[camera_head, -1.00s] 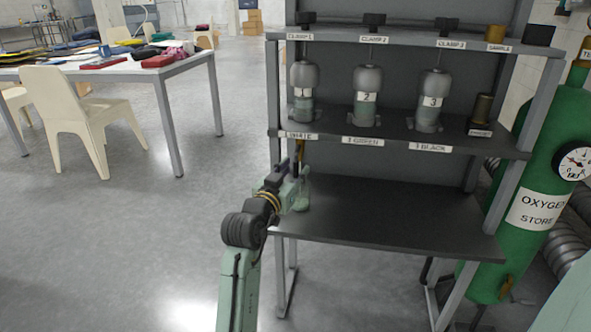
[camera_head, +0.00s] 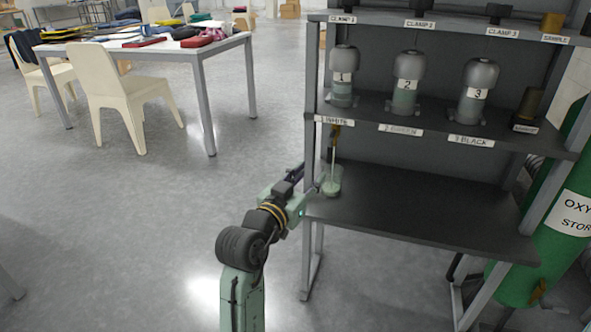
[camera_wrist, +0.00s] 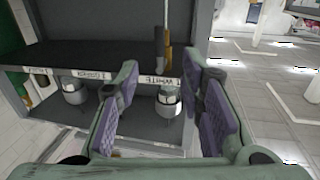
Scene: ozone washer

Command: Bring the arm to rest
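My arm reaches up from the bottom of the head view, with my gripper (camera_head: 304,184) at the left front edge of the rack's lower shelf (camera_head: 420,212). In the wrist view my gripper (camera_wrist: 168,108) shows two purple-padded fingers spread apart with nothing held between them. A pale green cup-like base (camera_head: 331,182) stands on the left end of the lower shelf, just right of my gripper. A thin rod with an amber top (camera_head: 336,131) rises from it. The amber top (camera_wrist: 164,57) also shows in the wrist view, beyond the fingers.
The upper shelf holds bottles 1 (camera_head: 343,77), 2 (camera_head: 406,84) and 3 (camera_head: 476,92). A green oxygen cylinder (camera_head: 536,250) stands at the right. A table (camera_head: 185,54) and a cream chair (camera_head: 125,88) stand at the left. Floor left of my arm is open.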

